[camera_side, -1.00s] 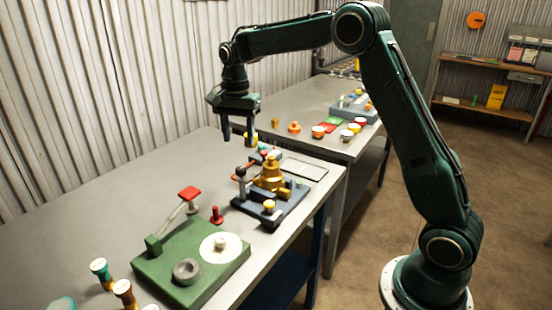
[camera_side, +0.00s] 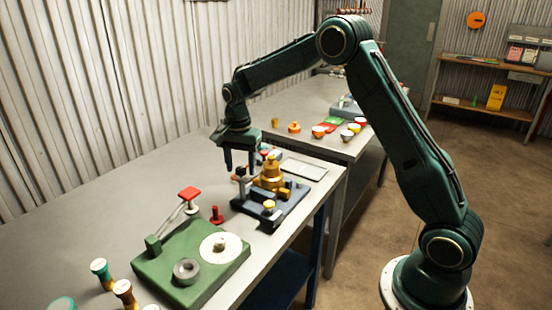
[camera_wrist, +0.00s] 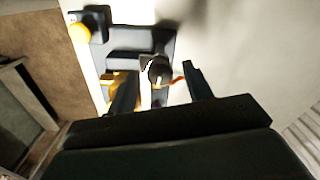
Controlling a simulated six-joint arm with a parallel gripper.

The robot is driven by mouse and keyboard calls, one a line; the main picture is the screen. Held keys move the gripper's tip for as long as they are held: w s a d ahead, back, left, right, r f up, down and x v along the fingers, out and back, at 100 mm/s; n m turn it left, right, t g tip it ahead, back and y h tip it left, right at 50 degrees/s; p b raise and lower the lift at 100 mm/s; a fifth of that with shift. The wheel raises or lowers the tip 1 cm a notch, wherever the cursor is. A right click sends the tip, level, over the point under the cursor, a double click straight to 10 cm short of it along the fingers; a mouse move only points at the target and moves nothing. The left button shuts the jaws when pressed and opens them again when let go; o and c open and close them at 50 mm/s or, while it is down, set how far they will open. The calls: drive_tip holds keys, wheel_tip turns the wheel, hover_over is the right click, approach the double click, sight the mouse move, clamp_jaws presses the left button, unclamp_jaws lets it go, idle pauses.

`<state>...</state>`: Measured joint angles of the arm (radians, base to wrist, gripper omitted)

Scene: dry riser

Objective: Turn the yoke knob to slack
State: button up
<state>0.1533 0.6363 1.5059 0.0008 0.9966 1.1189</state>
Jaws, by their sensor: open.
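A dark base plate (camera_side: 285,209) carries a brass valve body (camera_side: 271,178), a yellow knob (camera_side: 269,206) at its front corner and a dark upright post with a round top. My gripper (camera_side: 241,166) is open, pointing down above and around the area of this post. In the wrist view the post's dark round top (camera_wrist: 158,68) shows between my two fingers (camera_wrist: 160,72), with an orange bar beside it. The yellow knob (camera_wrist: 80,33) is at upper left there. I cannot tell which part is the yoke knob, or whether the fingers touch the post.
A green fixture (camera_side: 188,262) with a white disc and a red-topped lever stands nearer on the same bench. A small red peg (camera_side: 216,214) stands between the fixtures. Several coloured pieces sit on the bench behind. A corrugated wall runs along the left.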

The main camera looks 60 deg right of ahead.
drive_tip(key=shift+c, duration=0.2)
drive_tip(key=c, duration=0.9)
drive_tip(key=shift+c, duration=0.2)
